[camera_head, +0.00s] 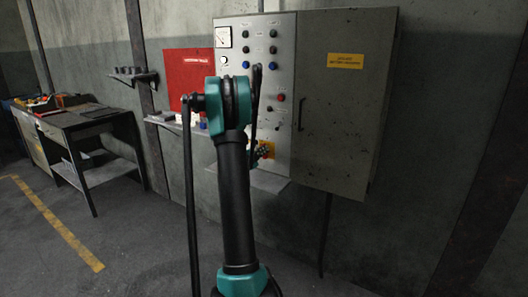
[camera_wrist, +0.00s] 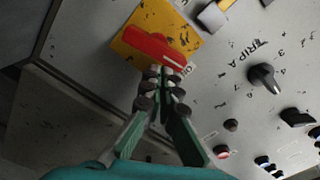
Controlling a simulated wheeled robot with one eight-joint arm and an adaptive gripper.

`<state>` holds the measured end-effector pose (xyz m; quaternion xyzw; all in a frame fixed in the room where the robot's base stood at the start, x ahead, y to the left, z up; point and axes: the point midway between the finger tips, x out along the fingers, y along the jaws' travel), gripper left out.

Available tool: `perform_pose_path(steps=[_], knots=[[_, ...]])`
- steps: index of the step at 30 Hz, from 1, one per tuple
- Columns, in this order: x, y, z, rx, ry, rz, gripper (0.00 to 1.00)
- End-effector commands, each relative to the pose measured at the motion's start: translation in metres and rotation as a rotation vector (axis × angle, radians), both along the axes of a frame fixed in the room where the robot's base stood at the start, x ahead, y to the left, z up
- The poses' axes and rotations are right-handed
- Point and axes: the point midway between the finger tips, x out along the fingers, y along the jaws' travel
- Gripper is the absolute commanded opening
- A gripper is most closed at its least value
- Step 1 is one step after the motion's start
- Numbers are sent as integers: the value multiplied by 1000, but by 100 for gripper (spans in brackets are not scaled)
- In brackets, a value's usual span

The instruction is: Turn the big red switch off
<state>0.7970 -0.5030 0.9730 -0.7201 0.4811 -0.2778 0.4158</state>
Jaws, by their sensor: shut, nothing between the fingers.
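The big red switch (camera_wrist: 152,47) is a red lever on a yellow plate (camera_wrist: 192,42) on the panel face, seen in the wrist view. It lies slanted across the plate, and lettering shows by its lower right end. My gripper (camera_wrist: 164,72) is shut and empty. Its fingertips are at the lower right part of the lever and overlap it in the picture; I cannot tell whether they touch it. In the head view the yellow plate (camera_head: 268,145) shows low on the grey panel, and my arm hides most of the switch.
The grey control panel (camera_head: 284,60) bears a gauge (camera_head: 223,38), several knobs and buttons. A black knob (camera_wrist: 263,78) is right of the switch. A closed cabinet door (camera_head: 345,110) is on the right. A ledge (camera_head: 270,181) sits below the panel. A dark bench (camera_head: 90,125) stands at left.

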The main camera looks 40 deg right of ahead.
Motion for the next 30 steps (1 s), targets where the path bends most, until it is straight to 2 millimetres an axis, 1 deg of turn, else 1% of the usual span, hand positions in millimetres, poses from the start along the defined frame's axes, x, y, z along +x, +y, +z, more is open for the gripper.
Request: perform_pose_path(steps=[30], knots=[[6, 3, 0, 0, 0, 1, 0]])
